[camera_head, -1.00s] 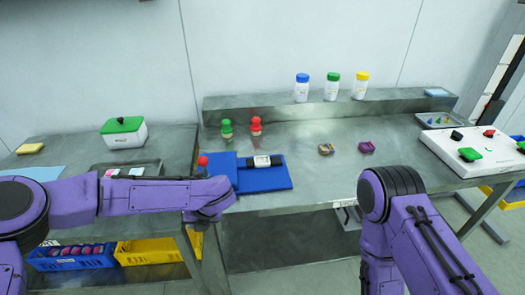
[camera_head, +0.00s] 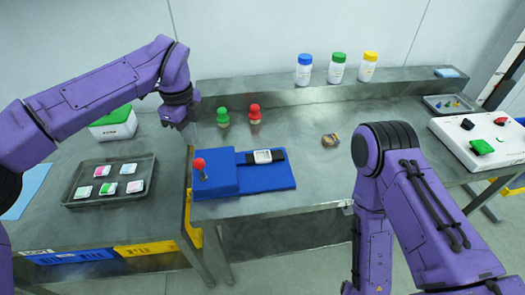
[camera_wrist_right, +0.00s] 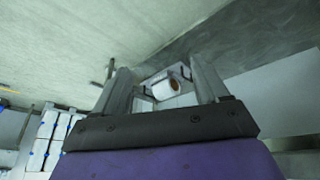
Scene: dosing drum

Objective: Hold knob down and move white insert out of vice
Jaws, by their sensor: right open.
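The blue vice (camera_head: 218,180) lies on the bench with a red round knob (camera_head: 199,163) upright on its left block. The white insert (camera_head: 263,156) sits on the vice's right part, with black pieces on both sides of it. My left gripper (camera_head: 183,128) hangs behind and left of the knob, apart from it; its fingers are too small and dark to tell open or shut. My right gripper (camera_wrist_right: 160,80) is open and empty in the right wrist view; in the head view it is hidden below my right arm.
A green and a red knobbed piece (camera_head: 223,116) (camera_head: 254,114) stand behind the vice. A tray (camera_head: 80,200) with several small packs lies on the left bench. Several bottles (camera_head: 304,69) stand on the back ledge. A white box with buttons (camera_head: 462,143) is at right.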

